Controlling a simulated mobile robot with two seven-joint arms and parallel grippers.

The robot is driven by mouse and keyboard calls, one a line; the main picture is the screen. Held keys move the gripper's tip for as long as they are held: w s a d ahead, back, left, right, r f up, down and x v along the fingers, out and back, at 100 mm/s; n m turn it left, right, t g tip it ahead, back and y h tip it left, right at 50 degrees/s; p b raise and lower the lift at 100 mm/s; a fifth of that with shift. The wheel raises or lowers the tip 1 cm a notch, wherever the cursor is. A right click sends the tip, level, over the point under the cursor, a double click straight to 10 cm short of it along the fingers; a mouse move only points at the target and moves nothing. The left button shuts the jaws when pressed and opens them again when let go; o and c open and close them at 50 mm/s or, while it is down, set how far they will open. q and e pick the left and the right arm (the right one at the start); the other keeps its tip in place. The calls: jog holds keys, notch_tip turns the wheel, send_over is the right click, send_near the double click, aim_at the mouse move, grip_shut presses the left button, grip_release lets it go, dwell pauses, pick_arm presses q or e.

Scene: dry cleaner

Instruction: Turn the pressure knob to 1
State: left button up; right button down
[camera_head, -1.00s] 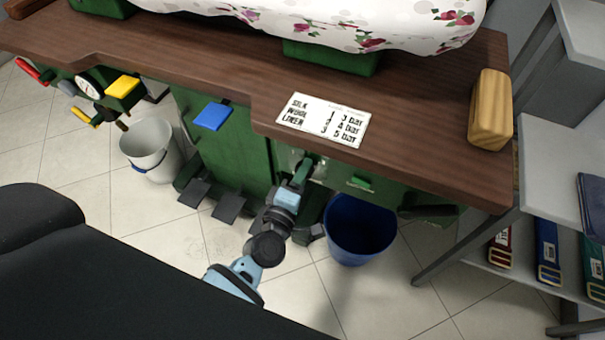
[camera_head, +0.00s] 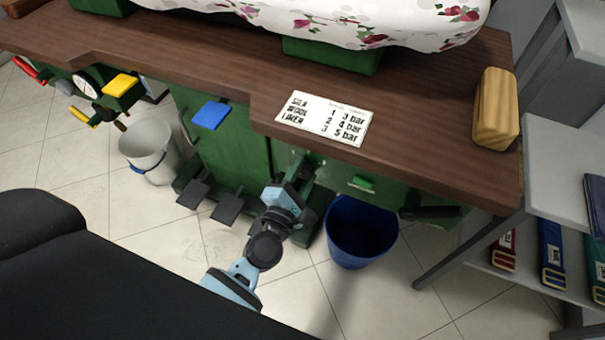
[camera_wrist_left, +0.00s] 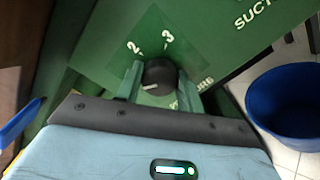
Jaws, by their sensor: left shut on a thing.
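The dark round pressure knob (camera_wrist_left: 160,74) sits on the green panel (camera_wrist_left: 215,40) in the left wrist view. A pale mark on it faces the lower left of the picture. The numbers 2 and 3 are printed beyond it; I cannot see a 1. A partly covered word lies to its lower right. My left gripper (camera_wrist_left: 160,78) is shut on the knob, one finger on each side. In the head view my left gripper (camera_head: 300,168) reaches under the counter's front edge, and the knob is hidden there. My right gripper is not in view.
A blue bin (camera_head: 360,235) stands right of my left arm. Pedals (camera_head: 228,208) and a white bucket (camera_head: 150,150) are to the left.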

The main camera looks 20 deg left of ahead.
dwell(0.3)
pick_arm(q)
jog(key=o, duration=1)
jog(key=s, duration=0.8)
jog(key=shift+w+a, duration=0.1)
